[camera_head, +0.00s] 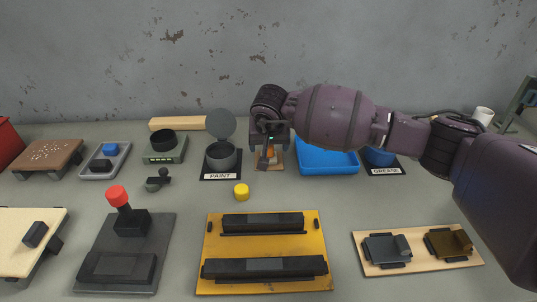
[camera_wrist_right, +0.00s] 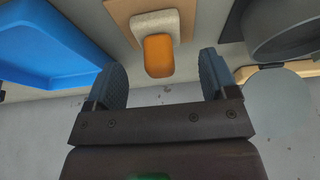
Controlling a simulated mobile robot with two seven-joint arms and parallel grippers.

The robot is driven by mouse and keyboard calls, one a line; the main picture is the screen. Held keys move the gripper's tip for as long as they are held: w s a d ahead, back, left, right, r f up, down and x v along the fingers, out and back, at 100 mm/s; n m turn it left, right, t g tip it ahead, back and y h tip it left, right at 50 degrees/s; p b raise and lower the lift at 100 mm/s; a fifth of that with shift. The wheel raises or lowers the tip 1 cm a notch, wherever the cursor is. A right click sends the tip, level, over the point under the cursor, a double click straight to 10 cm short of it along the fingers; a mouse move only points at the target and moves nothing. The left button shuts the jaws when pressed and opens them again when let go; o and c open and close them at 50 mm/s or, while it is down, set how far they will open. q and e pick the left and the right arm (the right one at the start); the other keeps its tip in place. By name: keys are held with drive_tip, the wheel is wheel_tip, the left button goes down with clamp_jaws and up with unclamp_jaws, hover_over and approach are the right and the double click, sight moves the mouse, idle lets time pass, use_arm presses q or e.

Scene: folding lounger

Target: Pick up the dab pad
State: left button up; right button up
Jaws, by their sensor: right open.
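The dab pad (camera_wrist_right: 158,55) has an orange grip on a pale, speckled pad and sits on a small brown board (camera_wrist_right: 122,12). In the head view the dab pad (camera_head: 270,153) is partly hidden by my right gripper (camera_head: 268,146), which is directly over it and points down. In the right wrist view my right gripper (camera_wrist_right: 163,76) is open, with its two dark ribbed fingers spread wide. The orange grip lies in line with the gap between them, just beyond the tips, and nothing is held. My left gripper does not show.
The paint pot (camera_head: 221,158) with its raised lid stands close left of the dab pad. A blue tray (camera_head: 327,169) is close on the right, with the grease pot (camera_head: 379,157) beyond. A yellow cap (camera_head: 241,191) lies in front. The wall is behind.

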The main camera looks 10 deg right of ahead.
sight(269, 149)
drive_tip(key=x, duration=0.3)
drive_tip(key=shift+f, duration=0.2)
drive_tip(key=shift+r, duration=0.15)
drive_tip(key=c, duration=1)
drive_tip(key=shift+r, duration=0.1)
drive_tip(key=shift+w+r, duration=0.1)
drive_tip(key=shift+r, duration=0.2)
wheel_tip(269, 149, up, 19)
drive_tip(key=p, duration=0.1)
drive_tip(key=shift+p, duration=0.3)
drive_tip(key=shift+r, duration=0.1)
